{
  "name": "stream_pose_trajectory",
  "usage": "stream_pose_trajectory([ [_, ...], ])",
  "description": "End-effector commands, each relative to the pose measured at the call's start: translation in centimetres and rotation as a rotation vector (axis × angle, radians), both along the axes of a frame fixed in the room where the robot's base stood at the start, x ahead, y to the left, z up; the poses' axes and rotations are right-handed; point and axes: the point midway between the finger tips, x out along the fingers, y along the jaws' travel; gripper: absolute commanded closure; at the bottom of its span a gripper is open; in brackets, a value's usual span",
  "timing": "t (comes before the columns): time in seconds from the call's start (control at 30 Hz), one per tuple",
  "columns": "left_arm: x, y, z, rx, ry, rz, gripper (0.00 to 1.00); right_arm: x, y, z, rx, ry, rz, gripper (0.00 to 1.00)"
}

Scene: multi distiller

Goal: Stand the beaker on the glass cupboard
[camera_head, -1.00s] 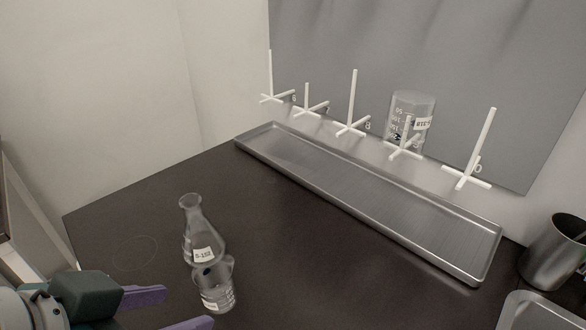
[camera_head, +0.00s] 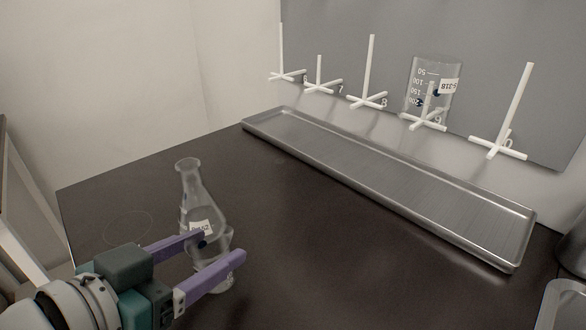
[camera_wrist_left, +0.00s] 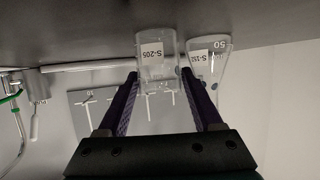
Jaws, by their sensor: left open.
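A small clear glass beaker (camera_head: 224,283) stands upright on the dark counter, partly hidden by my left gripper's fingers. In the left wrist view the beaker (camera_wrist_left: 157,68), labelled S-205, shows upside down between the fingertips. My left gripper (camera_head: 221,246) is open, with one finger on each side of the beaker; I cannot tell whether either touches it. A conical flask (camera_head: 190,190) stands close behind the beaker. Another beaker (camera_head: 448,75) hangs inverted on a wall rack peg. I cannot identify the glass cupboard in these views. My right gripper is out of view.
A long shallow metal tray (camera_head: 375,190) lies along the back below white pegs (camera_head: 369,75) on a grey wall panel. A metal cup (camera_head: 574,250) and another tray (camera_head: 563,305) are at the right edge. The counter's middle is clear. A pale frame (camera_head: 30,215) stands at left.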

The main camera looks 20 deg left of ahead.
Motion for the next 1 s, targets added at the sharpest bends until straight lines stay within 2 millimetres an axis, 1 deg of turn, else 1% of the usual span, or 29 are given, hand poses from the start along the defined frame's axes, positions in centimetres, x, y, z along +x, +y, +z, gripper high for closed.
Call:
stream_pose_trajectory([
  [0.1, 1.8, -0.2, -0.8, 0.000, -0.002, 0.000, 0.33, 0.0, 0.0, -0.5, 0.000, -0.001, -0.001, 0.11],
  [0.2, 3.2, -0.3, -1.3, 0.000, -0.002, 0.000, 0.33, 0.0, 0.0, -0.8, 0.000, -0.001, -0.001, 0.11],
  [0.3, 4.0, -0.4, -1.7, 0.000, -0.001, -0.001, 0.33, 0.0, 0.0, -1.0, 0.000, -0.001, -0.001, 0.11],
  [0.57, 4.2, -0.4, -1.7, 0.000, 0.001, -0.001, 0.33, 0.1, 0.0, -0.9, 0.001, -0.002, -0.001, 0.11],
  [0.67, 4.2, -0.4, -1.7, 0.000, 0.001, -0.001, 0.43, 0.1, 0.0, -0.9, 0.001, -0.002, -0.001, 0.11],
  [1.0, 4.2, -0.4, -1.7, 0.000, 0.001, 0.000, 0.81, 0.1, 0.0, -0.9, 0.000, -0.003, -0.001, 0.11],
])
